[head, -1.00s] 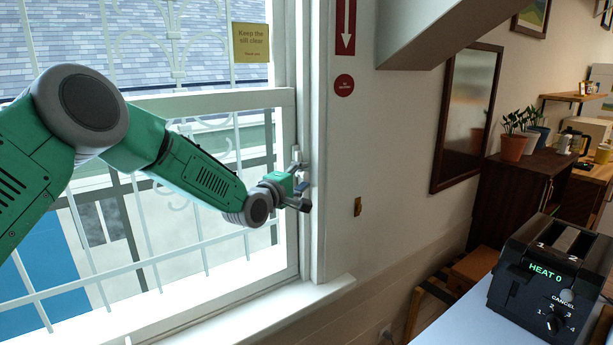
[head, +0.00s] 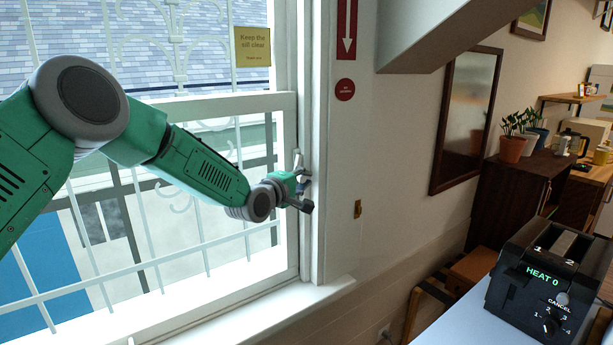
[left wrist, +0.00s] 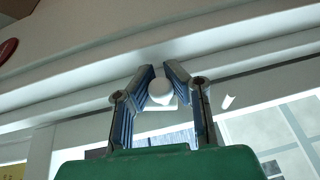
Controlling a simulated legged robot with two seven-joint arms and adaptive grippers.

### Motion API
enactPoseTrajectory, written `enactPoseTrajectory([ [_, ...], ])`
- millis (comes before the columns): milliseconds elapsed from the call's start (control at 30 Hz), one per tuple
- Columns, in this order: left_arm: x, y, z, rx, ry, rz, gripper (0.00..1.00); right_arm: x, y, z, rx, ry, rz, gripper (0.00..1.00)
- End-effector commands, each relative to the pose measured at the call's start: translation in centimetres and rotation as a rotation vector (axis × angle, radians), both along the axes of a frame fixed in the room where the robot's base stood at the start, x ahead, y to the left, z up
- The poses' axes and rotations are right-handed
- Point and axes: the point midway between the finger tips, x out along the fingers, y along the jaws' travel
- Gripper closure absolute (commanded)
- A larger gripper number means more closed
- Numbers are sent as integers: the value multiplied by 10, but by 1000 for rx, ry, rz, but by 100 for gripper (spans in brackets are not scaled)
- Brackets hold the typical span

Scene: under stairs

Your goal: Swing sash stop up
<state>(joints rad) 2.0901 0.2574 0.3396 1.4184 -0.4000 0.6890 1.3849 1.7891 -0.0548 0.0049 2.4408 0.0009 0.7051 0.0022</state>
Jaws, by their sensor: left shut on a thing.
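The sash stop is a small white piece with a rounded end, seen in the left wrist view (left wrist: 161,91) between my fingers. In the head view a small pale part shows just above my gripper at the right side of the window frame, but most of the stop is hidden by the gripper. My left gripper (head: 303,189) is at the right window jamb, with its arm coming in from the left. In the left wrist view its two blue-grey fingers (left wrist: 161,80) are closed around the stop. My right gripper is not in view.
The white sash (head: 190,106) and a barred grille stand behind my arm. The white sill (head: 250,325) below is clear. A yellow note (head: 252,46) hangs on the glass. A black toaster (head: 545,290) stands on a table at lower right.

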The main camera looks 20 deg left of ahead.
Motion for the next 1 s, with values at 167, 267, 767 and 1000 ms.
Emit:
enactPoseTrajectory([
  [167,-5,7,4,84,114,4,100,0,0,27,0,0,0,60],
  [267,-9,9,6,142,186,2,100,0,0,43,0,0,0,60],
  [767,-24,20,17,441,555,2,100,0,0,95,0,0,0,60],
  [1000,-29,24,24,582,730,4,100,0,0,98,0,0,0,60],
])
